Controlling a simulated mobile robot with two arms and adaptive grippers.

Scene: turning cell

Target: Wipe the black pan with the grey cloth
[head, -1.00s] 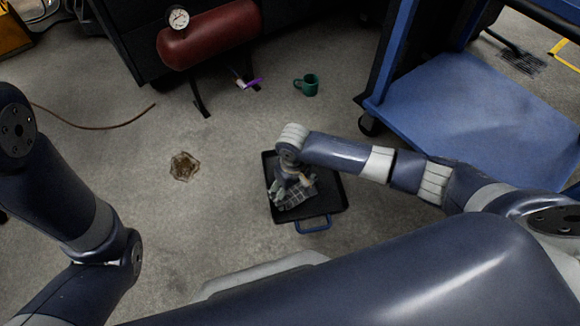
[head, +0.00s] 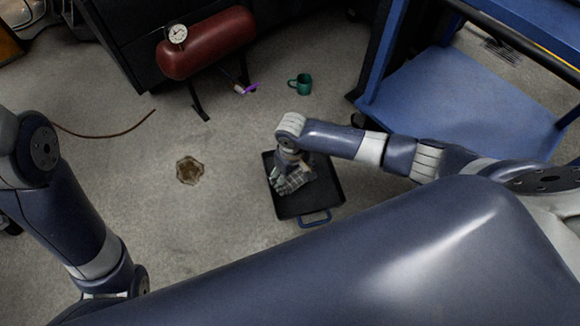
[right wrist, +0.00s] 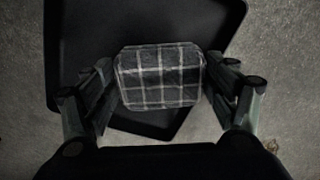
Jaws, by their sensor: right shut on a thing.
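The black pan (head: 318,204) lies on the floor, a shallow square tray with a blue handle at its near edge; it also fills much of the right wrist view (right wrist: 75,28). The grey cloth (head: 292,184) is a checked, folded pad over the left part of the pan. In the right wrist view the cloth (right wrist: 160,78) sits between both fingers. My right gripper (right wrist: 160,85) is shut on it, pointing down at the pan. Whether the cloth touches the pan's bottom I cannot tell. My left arm shows at the left, but its gripper is out of view.
A green mug (head: 300,84) stands on the floor beyond the pan. A red tank (head: 207,43) with a gauge and a purple-handled item are farther back. A blue cart (head: 460,100) stands at the right. A brown stain or drain (head: 189,171) lies left of the pan.

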